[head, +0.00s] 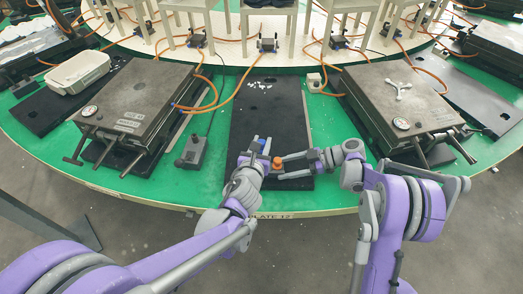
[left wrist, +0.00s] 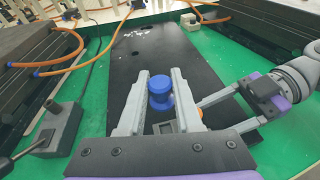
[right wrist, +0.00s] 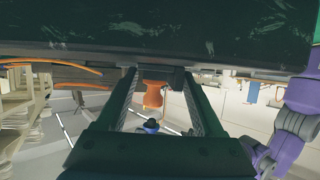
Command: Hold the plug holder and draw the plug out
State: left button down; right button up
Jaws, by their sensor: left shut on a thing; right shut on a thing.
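A blue knobbed piece (left wrist: 160,92), which looks like the plug, stands near the front end of the black plate. My left gripper (left wrist: 160,88) is shut on it, with one finger on each side. It also shows in the head view (head: 262,142). A dark block (right wrist: 160,75), seemingly the plug holder, sits low at the plate, with an orange knob (right wrist: 153,95) beside the blue piece. My right gripper (head: 281,167) comes in from the right, shut on this block. The orange knob (head: 277,161) lies between the grippers. The joint between plug and holder is hidden.
The black plate (head: 262,110) lies on the green table, with white bits at its far end. Dark machines stand at left (head: 140,95) and right (head: 400,100). A grey lever box (head: 192,152) is left of the plate. Orange hoses (head: 235,88) run behind.

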pick_arm(q)
jog(key=shift+r, duration=0.5)
pick_arm(e)
jog(key=o, duration=1.5)
jog(key=shift+d, duration=0.1)
